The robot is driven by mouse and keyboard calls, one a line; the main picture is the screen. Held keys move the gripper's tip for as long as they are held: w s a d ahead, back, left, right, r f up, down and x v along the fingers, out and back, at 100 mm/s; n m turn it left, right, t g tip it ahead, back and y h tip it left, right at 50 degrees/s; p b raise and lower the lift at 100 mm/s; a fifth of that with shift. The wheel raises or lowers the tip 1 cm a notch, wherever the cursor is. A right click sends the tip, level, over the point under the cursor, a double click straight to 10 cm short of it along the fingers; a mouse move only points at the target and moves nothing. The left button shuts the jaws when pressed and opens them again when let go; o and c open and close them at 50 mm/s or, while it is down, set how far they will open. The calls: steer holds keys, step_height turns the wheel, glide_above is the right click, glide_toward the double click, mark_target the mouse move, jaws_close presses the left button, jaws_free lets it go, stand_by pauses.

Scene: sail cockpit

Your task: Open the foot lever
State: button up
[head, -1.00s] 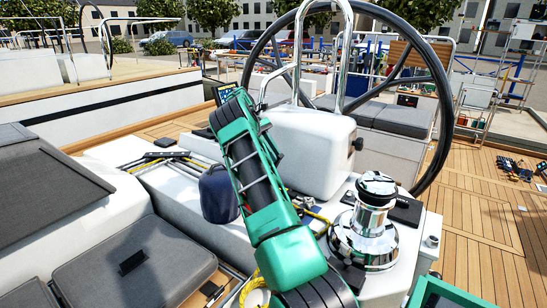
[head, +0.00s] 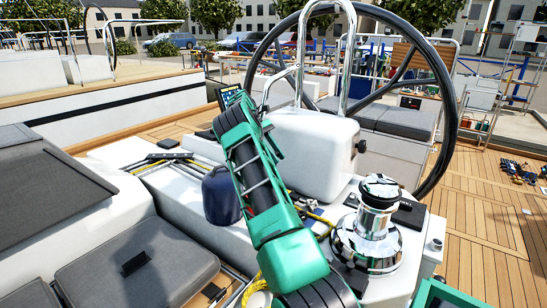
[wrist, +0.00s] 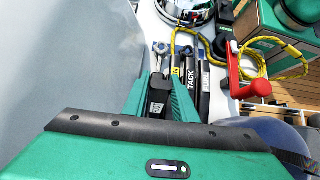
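In the wrist view the foot lever (wrist: 157,106) is a black lever with a white label reading FOOT, the leftmost of a row of black levers. My gripper (wrist: 158,80) has its two green fingers on either side of this lever, close against it, and looks shut on it. The tack lever (wrist: 190,77) and the lever labelled FURL (wrist: 204,80) lie just to its right. The lever's far end is partly hidden between the fingers. In the head view my green arm hides the levers and my gripper.
A chrome winch (head: 368,228) stands right of my arm, with a large steering wheel (head: 452,100) and white pedestal (head: 318,150) behind. A dark blue rounded object (head: 219,196) is left. Yellow rope (wrist: 254,45) and a red handle (wrist: 234,70) lie right of the levers.

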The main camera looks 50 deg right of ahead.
steer(key=shift+r, duration=0.7)
step_height(320, 180, up, 3)
steer(key=shift+w+f, duration=0.15)
steer(key=w+a+r, duration=0.1)
steer(key=a+r, duration=0.5)
steer(key=a, duration=0.5)
steer(key=shift+a+r, duration=0.3)
steer(key=shift+r, duration=0.1)
steer(key=s+a+r+m+t+y, duration=0.25)
steer(key=s+a+m+t, duration=0.3)
steer(key=s+a, duration=1)
steer(key=s+a+f+m+t, duration=0.1)
steer(key=s+a+f, duration=0.3)
steer(key=s, duration=0.5)
steer(key=s+a+f+m+t+h, duration=0.1)
steer(key=s+a+f, duration=0.3)
steer(key=s, duration=0.5)
steer(key=a+t, duration=0.1)
steer(key=a, duration=0.1)
steer(key=shift+s+a, duration=0.25)
steer(key=shift+a, duration=0.15)
